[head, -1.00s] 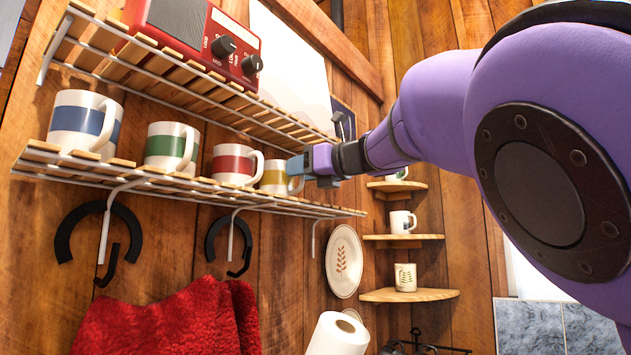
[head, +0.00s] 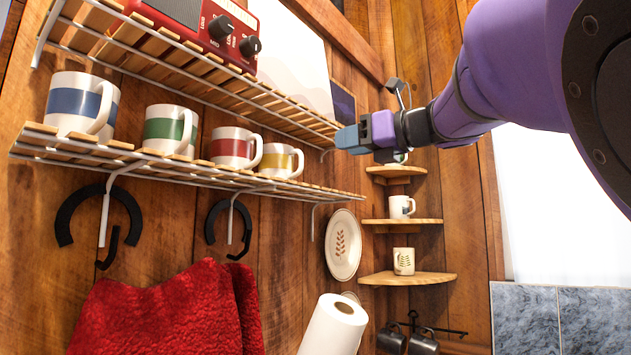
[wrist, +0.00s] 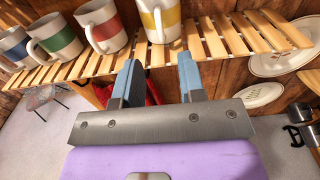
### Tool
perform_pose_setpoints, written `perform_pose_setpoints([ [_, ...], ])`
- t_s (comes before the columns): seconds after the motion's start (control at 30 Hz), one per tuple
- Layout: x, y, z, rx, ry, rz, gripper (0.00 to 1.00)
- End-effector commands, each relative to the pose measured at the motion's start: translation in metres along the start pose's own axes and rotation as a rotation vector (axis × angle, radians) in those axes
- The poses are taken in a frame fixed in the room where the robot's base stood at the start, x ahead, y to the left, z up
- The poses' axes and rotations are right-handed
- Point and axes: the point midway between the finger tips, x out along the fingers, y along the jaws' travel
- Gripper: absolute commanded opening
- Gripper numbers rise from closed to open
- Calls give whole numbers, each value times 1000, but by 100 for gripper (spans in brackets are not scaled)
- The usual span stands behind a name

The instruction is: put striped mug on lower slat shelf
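The lower slat shelf (head: 330,192) carries several white striped mugs in a row. The yellow-striped mug (head: 281,161) stands upright at the right of the row; the red (head: 236,148), green (head: 170,130) and blue (head: 82,104) ones stand to its left. My gripper (head: 345,140) is right of the yellow-striped mug and apart from it. In the wrist view, my gripper (wrist: 159,62) has its blue fingers spread with nothing between them. The yellow-striped mug (wrist: 159,22) stands on the slats beyond the fingertips.
An upper slat shelf (head: 185,70) with a red radio (head: 200,30) hangs above the mugs. Corner shelves (head: 403,222) hold more mugs. A plate (head: 343,246), black hooks (head: 98,228), a red towel (head: 165,312) and a paper roll (head: 333,326) are below. The shelf's right end is bare.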

Motion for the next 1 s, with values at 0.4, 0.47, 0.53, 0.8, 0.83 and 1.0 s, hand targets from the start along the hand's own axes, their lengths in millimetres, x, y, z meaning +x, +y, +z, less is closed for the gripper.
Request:
perform_pose_setpoints([
  [0.4, -22, -142, -66, 477, -167, -231, 37],
  [0.47, -34, -176, -87, 615, -222, -297, 37],
  [0.53, -51, -209, -112, 774, -285, -372, 37],
  [0.8, -127, -287, -205, 1368, -537, -632, 37],
  [0.83, -136, -291, -214, 1431, -564, -658, 37],
  [1.0, -181, -292, -261, 1778, -711, -789, 37],
])
